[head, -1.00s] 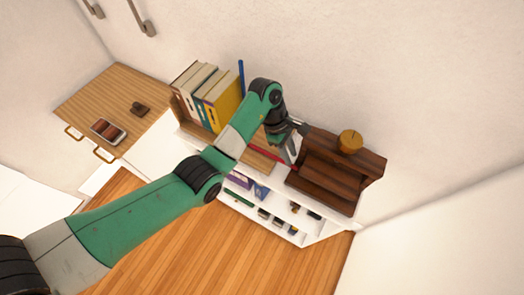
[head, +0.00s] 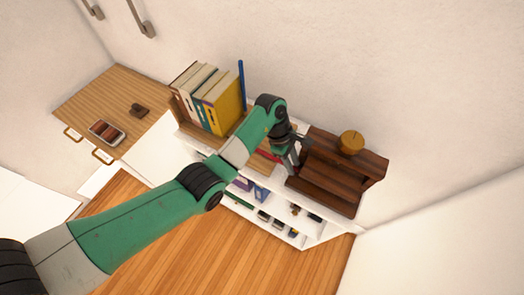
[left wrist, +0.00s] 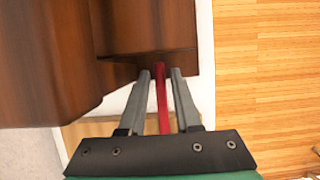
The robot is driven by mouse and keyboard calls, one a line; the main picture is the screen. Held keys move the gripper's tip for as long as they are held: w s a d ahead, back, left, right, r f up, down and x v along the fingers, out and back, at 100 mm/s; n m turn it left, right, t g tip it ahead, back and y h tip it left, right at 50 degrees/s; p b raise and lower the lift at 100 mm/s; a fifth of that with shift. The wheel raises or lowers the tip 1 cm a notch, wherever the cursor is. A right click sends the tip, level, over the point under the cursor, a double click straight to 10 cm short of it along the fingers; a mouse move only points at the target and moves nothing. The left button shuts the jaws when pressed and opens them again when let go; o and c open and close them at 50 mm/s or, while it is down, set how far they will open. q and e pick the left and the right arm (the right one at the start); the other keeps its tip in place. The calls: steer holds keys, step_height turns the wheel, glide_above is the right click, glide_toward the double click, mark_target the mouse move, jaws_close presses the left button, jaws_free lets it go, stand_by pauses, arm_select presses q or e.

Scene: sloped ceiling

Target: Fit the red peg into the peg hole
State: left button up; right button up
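The red peg (head: 263,154) is thin and lies on the white shelf top beside the dark wooden block, mostly hidden by my left gripper (head: 291,166). In the left wrist view the red peg (left wrist: 162,98) runs lengthwise between the two grey fingers of my left gripper (left wrist: 160,73). A gap shows on each side of it, so the fingers are open around it. The peg's far end is close to the dark wooden block (left wrist: 145,25); I cannot tell if they touch. No peg hole can be made out. My right gripper is not in view.
The stepped dark wooden block (head: 336,180) stands right of the gripper, with a round yellow-brown knob (head: 351,142) on it. Several books (head: 208,97) and a blue rod (head: 241,80) stand to the left. Small items fill the white shelf's lower level (head: 275,218). Wooden floor lies in front.

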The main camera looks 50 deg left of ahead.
arm_select(q)
jaws_close()
steer(key=shift+r, duration=0.15)
stand_by(0.4)
